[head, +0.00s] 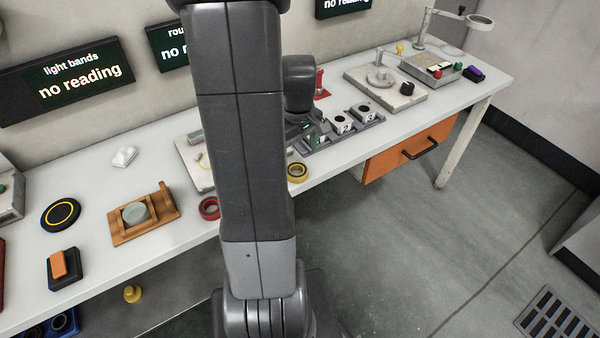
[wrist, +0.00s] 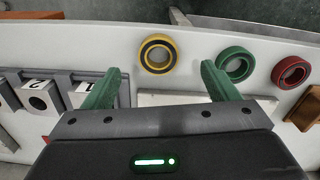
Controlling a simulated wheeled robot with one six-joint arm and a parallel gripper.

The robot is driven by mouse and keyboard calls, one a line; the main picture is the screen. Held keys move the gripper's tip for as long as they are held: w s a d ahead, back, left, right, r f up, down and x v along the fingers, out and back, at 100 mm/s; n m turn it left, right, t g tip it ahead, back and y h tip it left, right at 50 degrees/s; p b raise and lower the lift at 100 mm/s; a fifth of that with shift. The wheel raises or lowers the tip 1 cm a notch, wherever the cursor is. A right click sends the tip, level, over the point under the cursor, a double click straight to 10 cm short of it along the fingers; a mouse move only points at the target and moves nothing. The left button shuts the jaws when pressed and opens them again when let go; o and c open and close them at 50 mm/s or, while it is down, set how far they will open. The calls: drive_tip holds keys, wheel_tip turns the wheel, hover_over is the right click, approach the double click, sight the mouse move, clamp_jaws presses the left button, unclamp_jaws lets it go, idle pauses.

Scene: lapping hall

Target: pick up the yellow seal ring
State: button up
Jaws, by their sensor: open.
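The yellow seal ring (head: 297,172) lies on the white bench near its front edge, just right of my arm in the head view. In the wrist view the yellow seal ring (wrist: 158,54) has a dark inner band and lies flat ahead of my gripper (wrist: 158,80), a little beyond the fingertips. The green fingers of my gripper are apart, with nothing held between them. In the head view my arm hides most of the gripper.
A green ring (wrist: 236,63) lies close to the right finger, and a red ring (wrist: 291,72) lies farther right. Numbered blocks (wrist: 38,97) stand in a grey rack at left. A wooden fixture (head: 144,213) sits on the bench. The bench front edge runs just beyond the rings.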

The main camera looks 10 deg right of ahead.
sight(297, 166)
drive_tip(key=shift+w+a+f, duration=0.1)
drive_tip(key=shift+w+f, duration=0.05)
drive_tip(key=shift+f, duration=1.05)
drive_tip(key=shift+w+d+f, duration=0.1)
drive_tip(key=shift+w+f, duration=0.1)
drive_tip(key=shift+f, duration=1)
drive_tip(key=shift+w+a+f, duration=0.1)
drive_tip(key=shift+w+f, duration=0.05)
drive_tip(key=shift+f, duration=1.05)
drive_tip(key=shift+c, duration=0.4)
drive_tip(key=c, duration=1)
